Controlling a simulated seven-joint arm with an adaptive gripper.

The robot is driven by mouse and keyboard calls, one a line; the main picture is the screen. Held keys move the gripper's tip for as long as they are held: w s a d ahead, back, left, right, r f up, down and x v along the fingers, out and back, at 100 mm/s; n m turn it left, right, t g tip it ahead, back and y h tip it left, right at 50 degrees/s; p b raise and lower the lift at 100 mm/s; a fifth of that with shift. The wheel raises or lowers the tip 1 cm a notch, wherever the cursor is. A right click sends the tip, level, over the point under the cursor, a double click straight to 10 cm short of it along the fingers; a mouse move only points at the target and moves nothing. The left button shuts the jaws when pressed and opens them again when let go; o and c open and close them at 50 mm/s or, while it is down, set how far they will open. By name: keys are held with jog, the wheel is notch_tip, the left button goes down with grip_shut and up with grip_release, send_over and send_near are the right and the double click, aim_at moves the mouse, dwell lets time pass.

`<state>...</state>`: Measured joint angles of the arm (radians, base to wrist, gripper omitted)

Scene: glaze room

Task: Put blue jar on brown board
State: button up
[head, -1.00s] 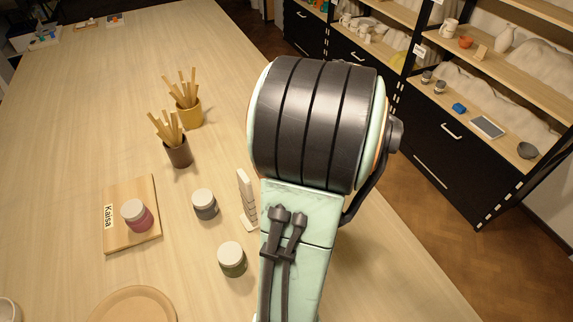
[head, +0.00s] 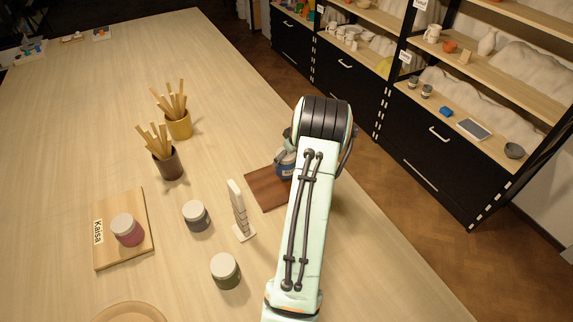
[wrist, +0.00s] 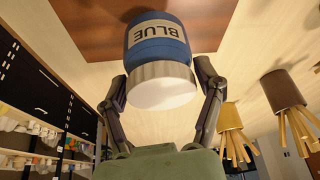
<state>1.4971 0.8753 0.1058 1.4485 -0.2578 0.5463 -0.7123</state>
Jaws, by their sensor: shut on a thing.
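The blue jar (wrist: 158,40) has a white lid and a label reading BLUE. In the wrist view it sits between the two fingers of my gripper (wrist: 163,78), which is shut on it. In the head view the jar (head: 285,168) shows partly beside my arm, over the dark brown board (head: 262,188). The board also shows behind the jar in the wrist view (wrist: 85,30). I cannot tell whether the jar's base touches the board. My arm hides the board's right part.
A white upright block stand (head: 240,212) is left of the board. A grey jar (head: 196,215) and a green jar (head: 226,270) stand nearby. A pink jar (head: 127,229) sits on a light board labelled Kaisa (head: 137,253). Stick-filled brown (head: 168,164) and yellow (head: 179,125) cups stand farther back.

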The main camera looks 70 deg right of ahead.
jog(key=shift+w+d+f, duration=0.1)
jog(key=shift+d+f, duration=0.15)
jog(key=shift+f, duration=1.65)
jog(key=shift+f, duration=0.15)
jog(key=o, duration=1.2)
jog(key=v, duration=1.2)
jog(key=shift+w, duration=0.1)
